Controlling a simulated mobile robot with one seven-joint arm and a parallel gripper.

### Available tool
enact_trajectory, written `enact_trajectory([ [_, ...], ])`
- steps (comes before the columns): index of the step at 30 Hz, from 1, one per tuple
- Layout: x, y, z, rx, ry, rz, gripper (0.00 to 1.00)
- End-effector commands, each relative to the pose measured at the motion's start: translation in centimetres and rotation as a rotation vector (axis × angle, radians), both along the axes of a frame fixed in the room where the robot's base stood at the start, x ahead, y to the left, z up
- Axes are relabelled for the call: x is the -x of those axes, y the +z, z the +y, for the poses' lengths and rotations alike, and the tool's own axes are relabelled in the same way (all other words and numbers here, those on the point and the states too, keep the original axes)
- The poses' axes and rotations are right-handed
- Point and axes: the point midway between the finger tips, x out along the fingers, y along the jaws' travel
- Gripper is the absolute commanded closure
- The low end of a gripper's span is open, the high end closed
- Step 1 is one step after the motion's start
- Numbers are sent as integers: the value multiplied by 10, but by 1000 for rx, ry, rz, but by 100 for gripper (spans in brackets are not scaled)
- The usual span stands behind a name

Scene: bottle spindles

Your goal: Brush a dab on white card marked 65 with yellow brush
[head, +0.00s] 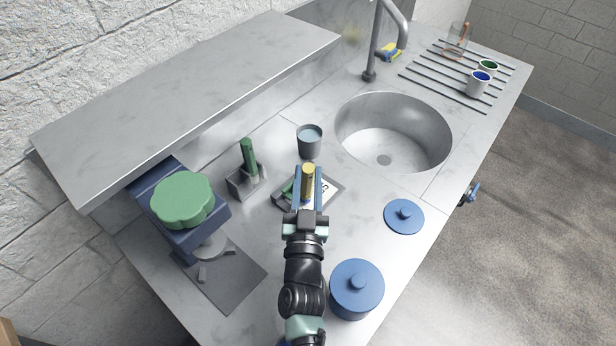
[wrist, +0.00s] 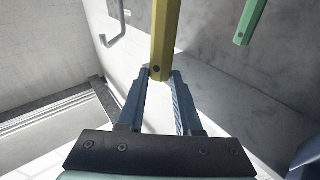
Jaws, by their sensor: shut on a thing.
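My gripper (head: 307,172) is shut on the yellow brush (head: 307,184), over the grey tray on the counter. In the wrist view the yellow handle (wrist: 166,38) runs up from between the fingertips (wrist: 160,75). The brush's lower end is hidden. The white card (head: 326,189) lies on the tray (head: 339,182), just right of the brush. My gripper covers part of it, and its printed mark is only partly readable. I cannot tell whether the brush touches the card.
A green brush (head: 249,158) stands in a grey holder (head: 244,183), left of the tray. A grey cup (head: 309,145) stands behind the tray. A blue lid (head: 404,216) and a blue pot (head: 357,290) are at right. The sink (head: 394,132) is beyond.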

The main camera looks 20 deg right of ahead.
Motion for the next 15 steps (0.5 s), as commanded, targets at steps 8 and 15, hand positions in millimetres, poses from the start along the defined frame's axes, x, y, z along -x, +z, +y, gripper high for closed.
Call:
enact_trajectory([
  [8,0,-1,0,0,0,0,100],
  [15,0,-5,0,0,0,0,100],
])
